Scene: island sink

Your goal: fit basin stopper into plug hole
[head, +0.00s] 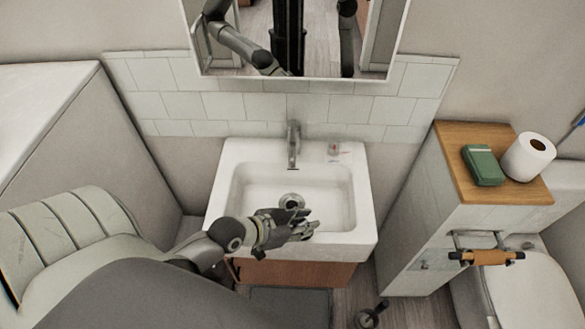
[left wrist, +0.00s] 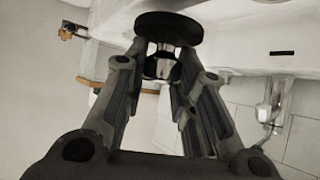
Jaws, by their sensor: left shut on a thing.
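The white basin (head: 228,200) sits below the mirror, with the plug hole (head: 291,201) as a round metal ring in its floor. My left gripper (head: 303,224) reaches in from the left over the front part of the basin, on the near side of the plug hole in the picture. In the left wrist view its two fingers (left wrist: 165,62) are shut on the stopper (left wrist: 168,27), a dark round disc at their tips. The stopper is held clear of the hole. In the head view the fingers largely hide it. My right gripper is not in view.
The tap (head: 293,145) stands at the back of the basin. A small clear item (head: 334,148) lies on the back right rim. A cabinet (head: 455,155) on the right holds a green box (head: 483,165) and a paper roll (head: 529,157). The basin's left part is clear.

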